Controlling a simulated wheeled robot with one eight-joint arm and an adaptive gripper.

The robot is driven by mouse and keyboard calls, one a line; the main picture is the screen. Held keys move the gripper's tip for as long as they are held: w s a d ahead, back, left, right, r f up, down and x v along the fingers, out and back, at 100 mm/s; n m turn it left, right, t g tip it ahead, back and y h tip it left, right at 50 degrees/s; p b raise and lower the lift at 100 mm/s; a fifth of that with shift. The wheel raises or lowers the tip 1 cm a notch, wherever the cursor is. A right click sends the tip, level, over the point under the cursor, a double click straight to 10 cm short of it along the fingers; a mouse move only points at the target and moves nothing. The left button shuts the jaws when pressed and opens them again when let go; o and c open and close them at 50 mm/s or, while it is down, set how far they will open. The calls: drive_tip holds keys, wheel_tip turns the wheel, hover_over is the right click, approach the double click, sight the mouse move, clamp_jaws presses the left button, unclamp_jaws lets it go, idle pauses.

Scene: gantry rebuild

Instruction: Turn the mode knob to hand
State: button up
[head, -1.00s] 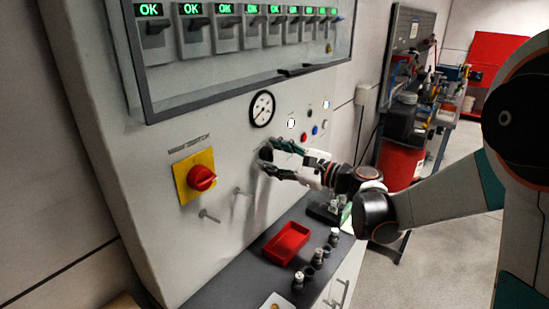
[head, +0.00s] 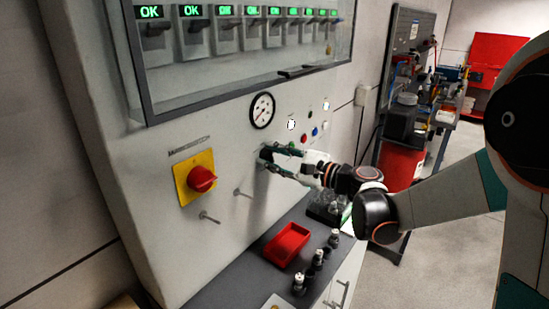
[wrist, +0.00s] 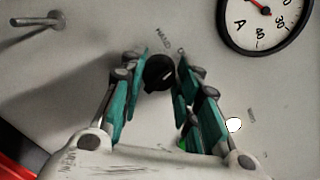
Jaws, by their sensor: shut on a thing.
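The mode knob (wrist: 158,73) is a round black knob on the grey panel, between my fingertips in the wrist view. The word HAND is printed on the panel just above it, with another small mark to the right. A faint pale line shows on the knob's face, but I cannot tell surely which marking it points to. My gripper (wrist: 161,64) has its teal fingers closed on the knob from both sides. In the head view my gripper (head: 268,158) reaches the panel from the right, and its fingers mostly hide the knob.
A red rotary switch on a yellow plate (head: 187,188) is to the left. A gauge (head: 262,110) is above the gripper. Below, a red tray (head: 288,243) and several small dark parts sit on the dark shelf.

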drive_tip(key=n, duration=0.6)
drive_tip(key=shift+s+n+h, duration=0.1)
drive_tip(key=shift+n+h, duration=0.2)
idle(0.4)
drive_tip(key=o, duration=1.1)
drive_tip(key=shift+c, duration=0.2)
drive_tip(key=v, duration=1.2)
drive_tip(key=shift+a+f, duration=0.1)
